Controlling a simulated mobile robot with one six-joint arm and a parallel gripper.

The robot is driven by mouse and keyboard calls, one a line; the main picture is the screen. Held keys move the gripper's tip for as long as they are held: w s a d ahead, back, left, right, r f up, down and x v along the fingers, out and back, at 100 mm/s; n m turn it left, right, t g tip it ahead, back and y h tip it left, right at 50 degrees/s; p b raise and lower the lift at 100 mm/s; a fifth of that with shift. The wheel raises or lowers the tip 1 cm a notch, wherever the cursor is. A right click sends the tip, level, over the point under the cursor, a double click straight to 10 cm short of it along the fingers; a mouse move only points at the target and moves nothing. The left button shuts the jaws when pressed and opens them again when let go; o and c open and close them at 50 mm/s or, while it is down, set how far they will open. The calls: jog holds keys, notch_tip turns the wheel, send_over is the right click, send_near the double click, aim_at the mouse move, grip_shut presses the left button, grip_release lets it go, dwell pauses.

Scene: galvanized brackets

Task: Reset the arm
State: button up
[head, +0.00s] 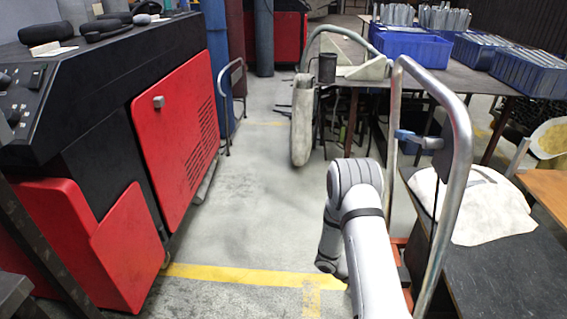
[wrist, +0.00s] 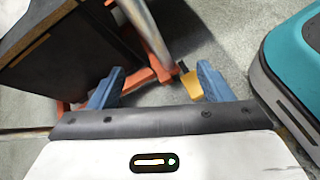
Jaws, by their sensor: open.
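My arm reaches forward in the lower middle of the head view, its grey-white links bent downward at the elbow. In that view my gripper is hidden behind the links. In the wrist view my gripper (wrist: 158,88) shows as two blue fingers spread apart, with nothing between them. Beyond the fingers are the floor, an orange frame (wrist: 158,70) and a metal tube.
A red and black machine (head: 180,125) stands at the left. A metal-tube trolley handle (head: 462,150) rises close to my arm's right. Blue bins (head: 410,48) sit on a table behind. The floor aisle (head: 235,210) between machine and arm is clear.

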jog(key=s+a+r+m+y+p, duration=0.1)
jog(key=a+r+m+y+p, duration=0.15)
jog(key=r, duration=0.85)
jog(key=s+a+r+m+y+p, duration=0.1)
jog(key=s+r+m+p, duration=0.15)
jog(key=r, duration=0.75)
jog(key=s+a+r+m+y+p, duration=0.15)
jog(key=r+p, duration=0.25)
jog(key=r, duration=0.7)
jog(key=s+a+r+m+t+y+p, duration=0.1)
jog(key=s+a+r+t+y+p, duration=0.1)
jog(key=r, duration=0.6)
jog(key=s+a+r+m+t+y+p, duration=0.2)
jog(key=s+a+r+p, duration=0.2)
jog(key=r, duration=0.5)
jog(key=s+a+r+m+t+y+p, duration=0.1)
jog(key=s+a+r+m+y+p, duration=0.1)
jog(key=s+a+r+p, duration=0.2)
notch_tip(320, 180, up, 5)
jog(key=s, duration=0.3)
jog(key=shift+t+p, duration=0.35)
jog(key=shift+t, duration=0.05)
